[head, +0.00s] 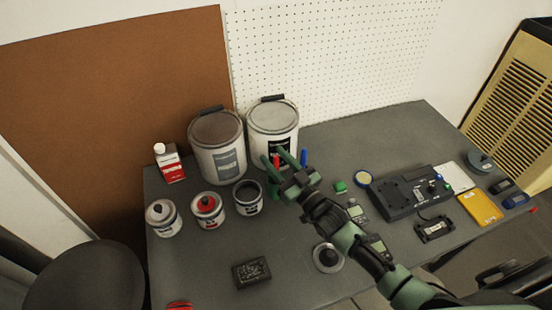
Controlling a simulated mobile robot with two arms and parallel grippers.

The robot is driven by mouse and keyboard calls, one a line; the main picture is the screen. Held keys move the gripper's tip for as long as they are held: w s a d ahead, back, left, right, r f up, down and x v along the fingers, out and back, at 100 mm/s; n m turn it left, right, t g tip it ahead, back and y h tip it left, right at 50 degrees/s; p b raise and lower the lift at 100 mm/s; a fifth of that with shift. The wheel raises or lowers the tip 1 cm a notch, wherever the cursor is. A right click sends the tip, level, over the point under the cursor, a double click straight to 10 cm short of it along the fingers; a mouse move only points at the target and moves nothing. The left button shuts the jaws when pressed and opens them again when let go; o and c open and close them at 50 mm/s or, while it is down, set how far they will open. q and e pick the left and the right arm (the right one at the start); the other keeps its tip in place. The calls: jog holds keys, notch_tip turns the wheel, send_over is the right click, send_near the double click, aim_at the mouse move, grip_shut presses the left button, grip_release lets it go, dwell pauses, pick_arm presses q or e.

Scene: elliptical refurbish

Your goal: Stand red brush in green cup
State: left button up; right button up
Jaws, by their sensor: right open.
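My right gripper (277,159) reaches in from the lower right and is open, with its green fingers pointing toward the white bucket at the back. A small upright red piece (276,160), perhaps the red brush's handle, shows between the fingers; I cannot tell whether they touch it. A green patch (274,191) beside the gripper's body may be part of the green cup, but the gripper hides most of that spot. A blue upright piece (304,157) shows just right of the fingers. My left gripper is not in view.
Two large buckets (217,160) stand behind, with several small cans (208,210) in front at left. A red-and-white bottle (168,164) is at far left. A dark device (400,192) and a yellow item (480,208) lie at right. A black block (251,273) lies in front.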

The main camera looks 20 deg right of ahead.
jog(key=shift+s, duration=0.1)
jog(key=b+v, duration=0.1)
jog(key=v, duration=0.6)
jog(key=shift+s, duration=0.3)
jog(key=shift+d, duration=0.1)
dwell(0.5)
